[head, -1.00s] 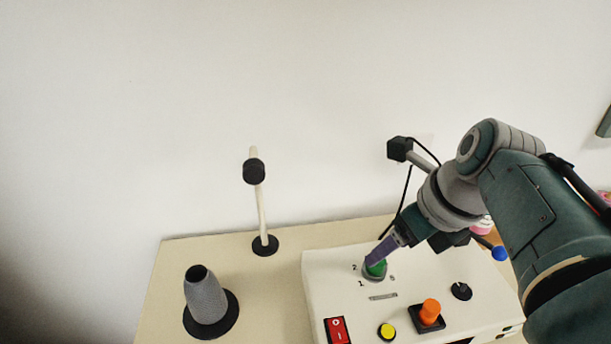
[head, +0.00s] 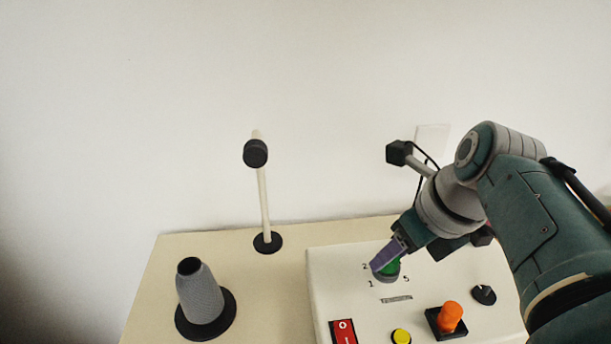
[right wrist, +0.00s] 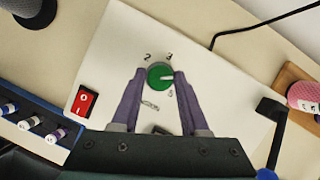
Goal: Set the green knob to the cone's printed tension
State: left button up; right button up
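The green knob (head: 392,267) sits on the white panel (head: 335,290), partly hidden by a purple finger of my right gripper (head: 388,260). In the right wrist view the knob (right wrist: 159,76) lies between the two purple fingertips (right wrist: 160,72), which appear to touch its sides. My left gripper is not in view.
An orange knob (head: 450,316), a yellow button (head: 401,336), a black dial (head: 484,294) and a red switch (head: 343,332) are on the panel. A pole (head: 264,205) stands behind. A pink spool (right wrist: 304,95) and a blue rack (right wrist: 40,118) with small spools flank the panel.

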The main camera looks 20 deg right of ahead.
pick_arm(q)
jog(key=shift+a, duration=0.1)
pick_arm(e)
grip_shut()
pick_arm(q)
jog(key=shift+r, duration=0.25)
